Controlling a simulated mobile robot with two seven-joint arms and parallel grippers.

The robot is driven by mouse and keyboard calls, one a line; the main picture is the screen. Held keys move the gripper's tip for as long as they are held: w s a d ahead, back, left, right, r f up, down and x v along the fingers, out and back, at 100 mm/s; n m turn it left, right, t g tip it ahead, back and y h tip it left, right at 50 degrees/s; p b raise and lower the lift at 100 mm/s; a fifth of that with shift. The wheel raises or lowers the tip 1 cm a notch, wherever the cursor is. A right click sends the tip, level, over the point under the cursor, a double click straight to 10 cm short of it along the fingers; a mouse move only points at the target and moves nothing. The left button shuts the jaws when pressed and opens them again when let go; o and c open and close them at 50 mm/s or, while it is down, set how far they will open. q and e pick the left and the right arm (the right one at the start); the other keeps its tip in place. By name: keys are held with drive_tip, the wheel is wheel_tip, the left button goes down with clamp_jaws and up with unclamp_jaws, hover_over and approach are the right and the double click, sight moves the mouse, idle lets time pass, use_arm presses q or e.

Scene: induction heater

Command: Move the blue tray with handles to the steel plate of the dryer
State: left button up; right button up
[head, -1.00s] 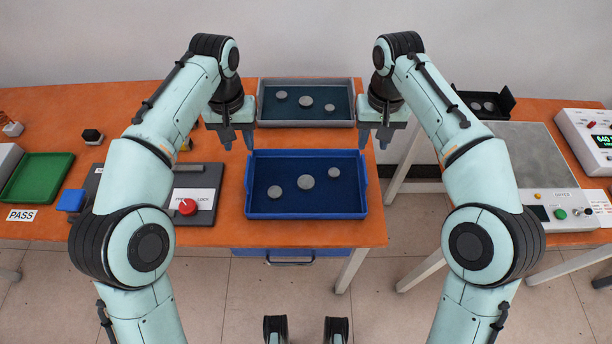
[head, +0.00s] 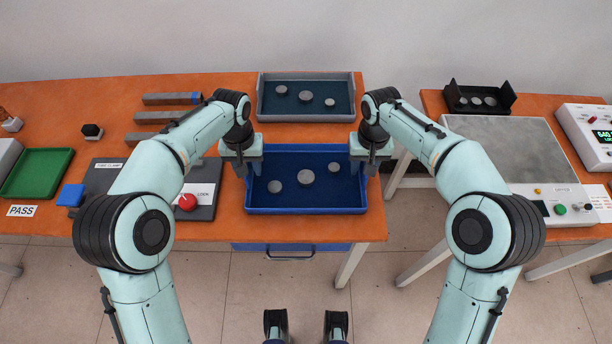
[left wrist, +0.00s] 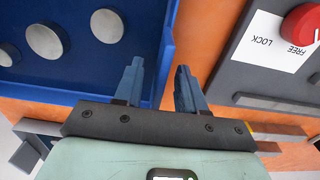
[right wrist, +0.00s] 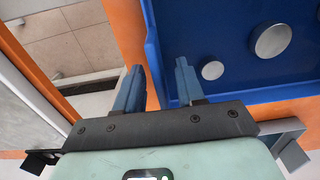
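The blue tray with handles (head: 305,209) sits on the orange table with several grey discs in it. My left gripper (head: 248,172) is at its left side wall. In the left wrist view the open fingers (left wrist: 157,80) are on either side of that wall (left wrist: 168,45). My right gripper (head: 371,166) is at the right side wall. In the right wrist view its open fingers (right wrist: 157,78) are on either side of the wall (right wrist: 150,45). Contact cannot be told. The dryer's steel plate (head: 505,150) is bare, on the right table.
A grey tray (head: 305,117) with discs stands right behind the blue tray. A black holder (head: 480,100) with discs is behind the steel plate. A gap separates the two tables. A grey fixture with a red knob (head: 187,202) is left of the tray.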

use_arm(q)
drive_tip(key=shift+f, duration=0.4)
use_arm(e)
drive_tip(key=shift+f, duration=0.4)
use_arm(q)
drive_tip(key=shift+c, duration=0.3)
use_arm(e)
drive_tip(key=shift+c, duration=0.3)
use_arm(q)
clamp_jaws()
use_arm(e)
clamp_jaws()
use_arm(q)
drive_tip(key=shift+r, duration=0.15)
use_arm(e)
drive_tip(key=shift+r, duration=0.15)
